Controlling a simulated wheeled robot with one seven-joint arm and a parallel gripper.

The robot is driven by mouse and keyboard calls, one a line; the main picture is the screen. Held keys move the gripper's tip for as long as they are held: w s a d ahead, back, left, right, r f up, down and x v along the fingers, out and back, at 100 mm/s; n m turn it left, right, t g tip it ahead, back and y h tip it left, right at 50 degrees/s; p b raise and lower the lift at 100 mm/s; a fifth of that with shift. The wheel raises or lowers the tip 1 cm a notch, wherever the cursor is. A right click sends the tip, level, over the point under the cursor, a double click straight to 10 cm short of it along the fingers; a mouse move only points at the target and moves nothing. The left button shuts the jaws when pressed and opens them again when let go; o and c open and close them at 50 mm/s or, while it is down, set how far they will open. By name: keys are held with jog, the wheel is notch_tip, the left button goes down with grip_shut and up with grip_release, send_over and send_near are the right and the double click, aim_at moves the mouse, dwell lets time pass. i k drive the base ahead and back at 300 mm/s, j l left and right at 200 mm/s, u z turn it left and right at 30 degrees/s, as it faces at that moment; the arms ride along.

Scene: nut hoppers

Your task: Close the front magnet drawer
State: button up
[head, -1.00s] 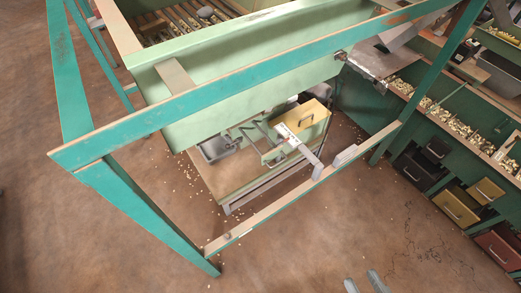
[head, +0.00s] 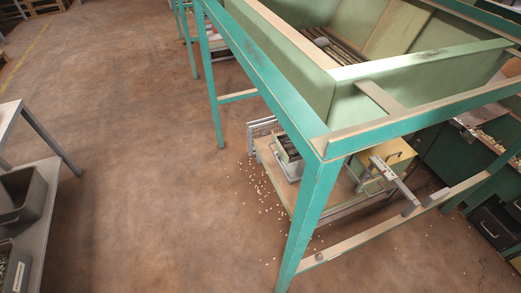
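Under the pale green hopper (head: 385,68), a yellow box (head: 399,154) with a dark handle sits at the right of a low platform (head: 335,217). A light grey bar (head: 395,179) sticks out in front of it towards the lower right. My gripper is not in view.
The teal frame leg (head: 310,215) and lower rail (head: 375,233) stand before the platform. A grey table with dark bins (head: 22,195) is at the left. Nuts lie scattered by the platform. Brown floor (head: 150,150) between table and frame is clear.

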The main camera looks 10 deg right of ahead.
aim_at(290, 145)
jog(key=i+j+z, duration=0.1)
jog(key=j, duration=0.4)
jog(key=i+j, duration=0.15)
jog(key=j, duration=0.35)
jog(key=i+j+z, duration=0.15)
jog(key=j, duration=0.35)
jog(key=i+j+z, duration=0.1)
jog(key=i+j, duration=0.2)
jog(key=i+j+z, duration=0.1)
jog(key=i+j, duration=0.2)
jog(key=i+j+z, duration=0.1)
jog(key=i+j, duration=0.2)
jog(key=j, duration=0.2)
jog(key=i+j+z, duration=0.1)
jog(key=i+j, duration=0.15)
jog(key=j, duration=0.15)
jog(key=i+j+z, duration=0.1)
jog(key=i+j, duration=0.15)
jog(key=j, duration=0.2)
